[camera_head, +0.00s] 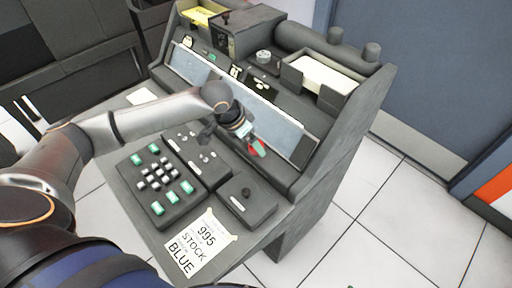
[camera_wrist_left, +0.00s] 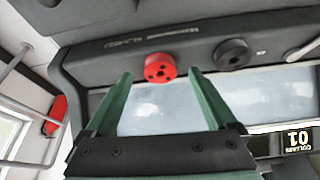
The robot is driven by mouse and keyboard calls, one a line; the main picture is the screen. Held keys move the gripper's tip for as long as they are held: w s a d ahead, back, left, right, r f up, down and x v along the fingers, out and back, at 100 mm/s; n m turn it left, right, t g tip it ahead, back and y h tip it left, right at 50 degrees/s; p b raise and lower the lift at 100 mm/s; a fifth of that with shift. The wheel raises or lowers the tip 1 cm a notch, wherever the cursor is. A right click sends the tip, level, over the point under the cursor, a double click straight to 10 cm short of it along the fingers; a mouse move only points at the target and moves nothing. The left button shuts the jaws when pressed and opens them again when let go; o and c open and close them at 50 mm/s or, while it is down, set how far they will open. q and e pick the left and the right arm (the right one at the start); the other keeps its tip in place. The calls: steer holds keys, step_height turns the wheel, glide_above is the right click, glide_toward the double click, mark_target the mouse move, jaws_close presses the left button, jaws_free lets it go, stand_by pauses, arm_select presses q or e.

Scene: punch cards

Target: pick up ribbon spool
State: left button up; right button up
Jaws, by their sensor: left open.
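The ribbon spool looks to be the red round piece with small holes (camera_wrist_left: 160,67) on the dark ledge in the left wrist view. My left gripper (camera_wrist_left: 160,76) has its two green fingers spread apart, with the spool showing between their tips. I cannot tell whether the fingers touch it. In the head view my left arm reaches over the console, and its gripper (camera_head: 251,143) is by the ledge below the slanted panel. A bit of red (camera_head: 259,149) shows there, and the gripper hides most of it. My right gripper is not in view.
A black round piece (camera_wrist_left: 232,53) sits right of the spool on the ledge. The console (camera_head: 345,130) carries a slanted glossy panel (camera_head: 285,125), a keypad (camera_head: 158,178) and a box with a knob (camera_head: 245,198). A paper note (camera_head: 200,245) lies at its front.

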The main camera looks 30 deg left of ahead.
arm_select(q)
steer(key=shift+x, duration=1.1)
steer(key=c, duration=1.4)
steer(key=shift+r, duration=0.1)
